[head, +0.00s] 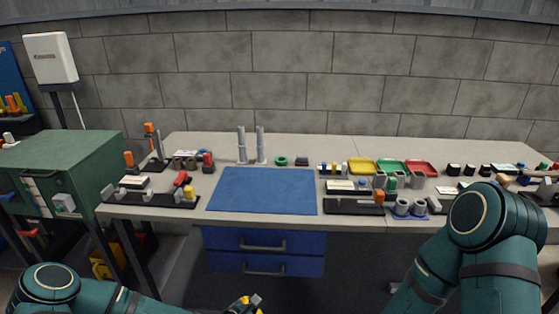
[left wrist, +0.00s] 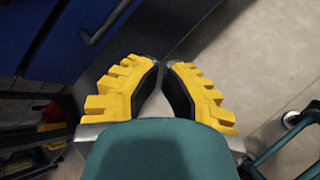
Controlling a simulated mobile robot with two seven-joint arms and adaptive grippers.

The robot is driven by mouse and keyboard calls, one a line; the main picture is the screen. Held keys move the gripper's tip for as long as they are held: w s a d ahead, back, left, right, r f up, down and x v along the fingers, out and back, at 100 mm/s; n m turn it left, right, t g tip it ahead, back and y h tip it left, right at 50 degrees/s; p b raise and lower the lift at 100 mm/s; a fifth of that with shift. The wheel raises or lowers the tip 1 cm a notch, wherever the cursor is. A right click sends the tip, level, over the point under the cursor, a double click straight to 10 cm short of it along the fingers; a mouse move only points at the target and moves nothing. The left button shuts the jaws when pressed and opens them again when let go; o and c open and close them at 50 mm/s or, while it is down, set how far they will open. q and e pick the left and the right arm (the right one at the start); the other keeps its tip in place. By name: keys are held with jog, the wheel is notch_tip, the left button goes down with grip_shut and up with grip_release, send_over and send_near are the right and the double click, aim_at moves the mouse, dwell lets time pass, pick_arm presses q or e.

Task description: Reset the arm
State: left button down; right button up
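My left gripper (head: 243,306) is low in the head view, at the bottom edge, in front of the workbench and below its top. In the left wrist view its two yellow fingers with black inner faces (left wrist: 161,64) stand a little apart, with bare floor showing between them. It is open and holds nothing. My left arm shows at the bottom left. My right arm bends at the right, and its gripper is not in view. The blue mat (head: 263,191) lies flat and empty on the workbench (head: 335,150).
Both sides of the mat hold small parts and black trays (head: 355,207). Yellow, green and red bins (head: 361,164) stand at the back right. Blue drawers (head: 263,251) hang under the bench; a drawer handle shows near the left gripper. A green cabinet (head: 60,150) stands left.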

pick_arm(q)
jog(key=s+a+m+g, duration=0.1)
jog(key=s+m+g, duration=0.6)
jog(key=s+m, duration=1.1)
jog(key=m, duration=0.3)
jog(key=shift+s+r+m+y, duration=0.15)
jog(key=shift+r+m+y, duration=0.1)
jog(key=shift+m+y, duration=0.15)
